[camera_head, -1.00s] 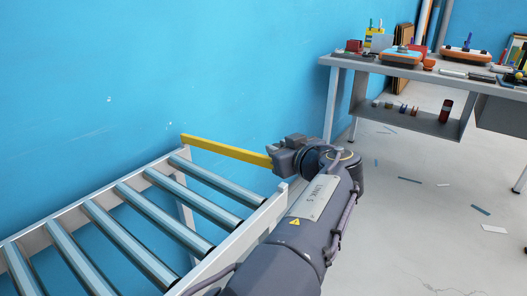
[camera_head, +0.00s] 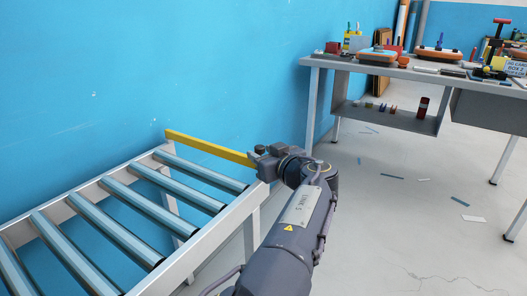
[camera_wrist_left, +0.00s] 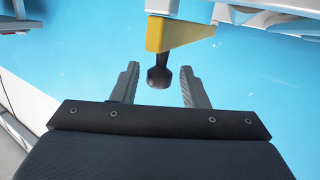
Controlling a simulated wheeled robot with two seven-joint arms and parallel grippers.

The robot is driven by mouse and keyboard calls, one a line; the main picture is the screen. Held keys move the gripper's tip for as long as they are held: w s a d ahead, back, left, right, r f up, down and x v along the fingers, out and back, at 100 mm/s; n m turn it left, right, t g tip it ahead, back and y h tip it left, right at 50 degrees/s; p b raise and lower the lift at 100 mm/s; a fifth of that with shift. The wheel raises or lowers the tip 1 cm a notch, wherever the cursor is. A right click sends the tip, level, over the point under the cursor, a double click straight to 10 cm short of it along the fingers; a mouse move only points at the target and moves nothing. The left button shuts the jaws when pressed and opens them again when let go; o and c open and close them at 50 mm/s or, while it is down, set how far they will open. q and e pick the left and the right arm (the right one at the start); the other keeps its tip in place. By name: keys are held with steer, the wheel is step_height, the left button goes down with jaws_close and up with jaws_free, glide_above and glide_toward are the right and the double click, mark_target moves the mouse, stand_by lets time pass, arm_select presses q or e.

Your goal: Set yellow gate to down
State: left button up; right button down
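The yellow gate (camera_head: 210,147) is a flat bar across the far end of the roller conveyor (camera_head: 196,258), raised level just above the rollers. Its near end also shows in the left wrist view (camera_wrist_left: 180,33), with a dark knob (camera_wrist_left: 159,74) below it. My left gripper (camera_head: 262,157) is at the gate's right end. In the left wrist view its two fingers (camera_wrist_left: 158,85) are apart, with the knob between them and a gap on each side. My right gripper is not in view.
A workbench (camera_head: 375,68) with tools and cases stands at the back right. The blue wall (camera_head: 120,70) is close behind the conveyor. The floor (camera_head: 400,220) to the right is open, with a few scattered scraps.

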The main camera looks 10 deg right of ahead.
arm_select(q)
steer(key=shift+o, duration=0.4)
steer(key=shift+r, duration=0.2)
steer(key=shift+s+d+r, duration=0.15)
steer(key=shift+s, duration=0.3)
steer(key=f+p+v, duration=0.1)
steer(key=v, duration=0.5)
steer(key=shift+s+r, duration=0.45)
steer(key=shift+d+r, duration=0.1)
